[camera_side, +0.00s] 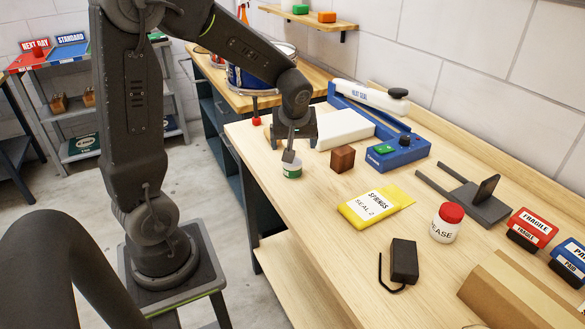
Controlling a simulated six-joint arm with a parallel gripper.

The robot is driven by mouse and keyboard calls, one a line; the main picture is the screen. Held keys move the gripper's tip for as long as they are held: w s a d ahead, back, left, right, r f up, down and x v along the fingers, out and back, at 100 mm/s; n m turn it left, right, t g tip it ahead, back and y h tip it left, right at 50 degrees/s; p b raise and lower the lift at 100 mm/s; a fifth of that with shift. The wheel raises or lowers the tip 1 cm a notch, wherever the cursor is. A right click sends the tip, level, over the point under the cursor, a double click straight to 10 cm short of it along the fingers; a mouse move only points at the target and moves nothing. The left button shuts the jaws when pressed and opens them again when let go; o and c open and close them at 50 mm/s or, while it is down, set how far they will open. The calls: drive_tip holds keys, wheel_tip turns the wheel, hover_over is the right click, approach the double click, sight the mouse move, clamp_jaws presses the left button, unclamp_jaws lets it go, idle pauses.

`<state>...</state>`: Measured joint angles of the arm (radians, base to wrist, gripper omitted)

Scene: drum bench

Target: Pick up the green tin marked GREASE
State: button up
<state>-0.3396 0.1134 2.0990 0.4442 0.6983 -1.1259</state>
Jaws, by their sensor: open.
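A small green tin (292,171) with a pale band stands upright near the left edge of the wooden bench. Its label is too small to read. My gripper (289,157) points down just above the tin, open, with its fingers at or very near the tin's top. I cannot tell whether they touch it or stand around it. A white jar (443,229) with a red lid stands to the right on the bench. The letters "EASE" show on its label.
A brown wooden block (342,159) and a white block (345,129) lie close right of the tin. A blue heat sealer (399,152) stands behind. The bench's left edge is close to the tin.

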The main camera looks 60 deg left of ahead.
sight(293, 167)
drive_tip(key=x, duration=0.6)
drive_tip(key=shift+f, duration=0.1)
drive_tip(key=shift+a+x, duration=0.2)
drive_tip(key=shift+x, duration=2.4)
drive_tip(key=shift+c, duration=0.4)
drive_tip(key=c, duration=1)
drive_tip(key=shift+o, duration=0.2)
drive_tip(key=shift+r, duration=0.25)
